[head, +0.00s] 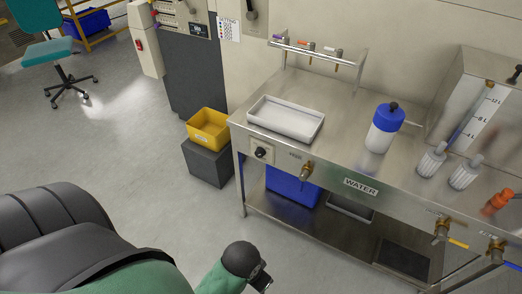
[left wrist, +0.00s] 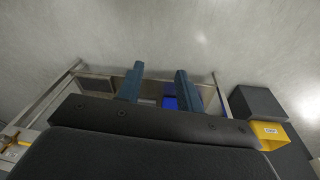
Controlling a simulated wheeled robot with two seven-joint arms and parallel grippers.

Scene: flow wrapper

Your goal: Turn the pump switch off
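The likely pump switch is a black rotary knob (head: 261,153) on a pale square plate at the left end of the steel bench's front panel, in the head view. Its setting is too small to read. My left arm comes in at the bottom of the head view, with its hand cut off by the lower edge, below and apart from the knob. In the left wrist view, my left gripper (left wrist: 158,85) has two dark blue fingers standing apart with nothing between them. The knob does not show clearly there. My right gripper is not in view.
A brass tap (head: 306,172) sticks out right of the knob. A white tray (head: 286,119) and a blue-lidded bottle (head: 384,128) stand on the bench (head: 340,105). A yellow bin (head: 208,129) on a dark box (head: 207,163) stands left of it. The floor in front is clear.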

